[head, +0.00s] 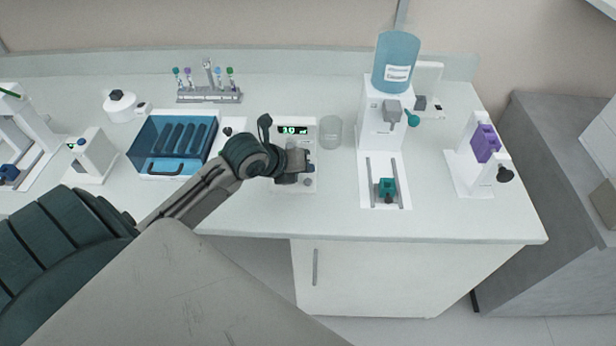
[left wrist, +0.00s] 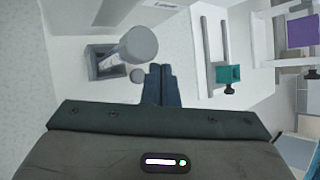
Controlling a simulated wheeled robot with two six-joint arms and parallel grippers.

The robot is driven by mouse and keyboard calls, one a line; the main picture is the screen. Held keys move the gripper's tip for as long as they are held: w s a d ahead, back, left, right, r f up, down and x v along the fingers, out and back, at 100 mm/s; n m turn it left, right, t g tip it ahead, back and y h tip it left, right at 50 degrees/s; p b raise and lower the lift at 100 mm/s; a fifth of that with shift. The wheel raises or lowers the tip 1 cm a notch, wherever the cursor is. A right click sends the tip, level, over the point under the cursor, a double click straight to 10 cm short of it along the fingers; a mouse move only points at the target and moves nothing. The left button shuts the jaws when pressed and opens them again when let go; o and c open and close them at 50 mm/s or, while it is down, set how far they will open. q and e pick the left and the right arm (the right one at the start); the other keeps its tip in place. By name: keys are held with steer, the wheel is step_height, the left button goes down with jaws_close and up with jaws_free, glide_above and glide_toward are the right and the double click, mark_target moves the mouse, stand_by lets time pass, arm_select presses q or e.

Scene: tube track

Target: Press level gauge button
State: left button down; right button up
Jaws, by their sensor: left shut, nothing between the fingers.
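A white box device with a green lit display (head: 294,130), which seems to be the level gauge, stands on the counter's middle. My left gripper (head: 300,169) is over its lower front and hides part of it. The shut, empty fingertips of my left gripper (left wrist: 161,70) are just right of that button in this view. I cannot tell whether they touch the device. My right gripper is not in view.
A glass beaker (head: 330,131) stands close right of the gauge. Further right is a white dispenser with a blue bottle (head: 396,62) and a teal slider (head: 387,187). A blue lidded box (head: 172,142) and tube rack (head: 209,94) are left. Counter front right is clear.

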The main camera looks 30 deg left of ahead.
mark_target(304, 186)
arm_select(q)
step_height(304, 186, up, 3)
steer(key=shift+r+p, duration=0.15)
steer(key=shift+p, duration=0.75)
